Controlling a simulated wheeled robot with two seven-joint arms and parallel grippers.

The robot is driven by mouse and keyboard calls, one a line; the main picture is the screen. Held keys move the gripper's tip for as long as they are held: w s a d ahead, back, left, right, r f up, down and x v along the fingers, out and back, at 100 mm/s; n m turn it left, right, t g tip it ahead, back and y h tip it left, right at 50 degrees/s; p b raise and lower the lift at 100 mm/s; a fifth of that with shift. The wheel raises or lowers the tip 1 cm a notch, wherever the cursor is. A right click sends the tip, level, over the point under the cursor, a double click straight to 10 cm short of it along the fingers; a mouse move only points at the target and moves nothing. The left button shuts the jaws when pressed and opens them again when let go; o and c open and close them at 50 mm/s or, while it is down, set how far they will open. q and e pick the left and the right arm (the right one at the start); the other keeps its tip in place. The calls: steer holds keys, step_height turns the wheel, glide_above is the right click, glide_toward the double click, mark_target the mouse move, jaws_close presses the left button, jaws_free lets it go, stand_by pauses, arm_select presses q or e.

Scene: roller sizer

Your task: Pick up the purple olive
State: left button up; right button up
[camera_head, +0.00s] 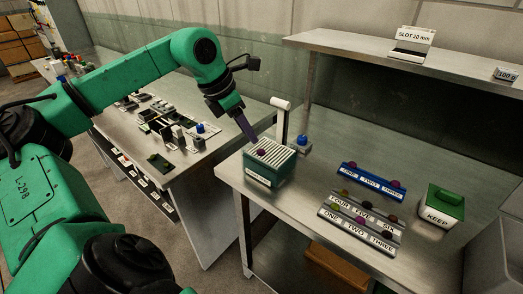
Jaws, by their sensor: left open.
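A bright purple olive (361,222) sits by the TWO label in the front row of the grey numbered rack (328,213) on the right-hand table. A dark reddish-purple olive (261,152) lies on the slatted top of the green roller sizer (262,178). My left gripper (250,133) is open and points down, just above and behind the sizer's left side. It appears apart from both olives, with nothing seen between its fingers. My right gripper is not in view.
Other small olives sit in the grey rack and the blue rack (372,182) behind it. A green-topped KEEP box (443,205) stands to the right. A white upright post (281,120) rises behind the sizer. A shelf (375,52) overhangs the back.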

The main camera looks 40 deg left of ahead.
mark_target(260, 150)
arm_select(q)
steer(key=p+x, duration=0.1)
steer(key=x, duration=0.5)
steer(key=shift+w+f+p, duration=0.3)
steer(key=shift+f+p, duration=0.05)
steer(key=shift+w+a+f, duration=0.1)
steer(key=shift+w+f, duration=0.05)
steer(key=shift+f, duration=0.2)
steer(key=c, duration=0.5)
steer(key=shift+r, duration=0.1)
steer(key=shift+c, duration=0.3)
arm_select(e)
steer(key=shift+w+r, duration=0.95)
arm_select(q)
steer(key=shift+r, duration=0.15)
step_height(260, 150, up, 19)
steer(key=p, duration=0.8)
steer(key=shift+p, duration=0.35)
steer(key=shift+r, duration=0.35)
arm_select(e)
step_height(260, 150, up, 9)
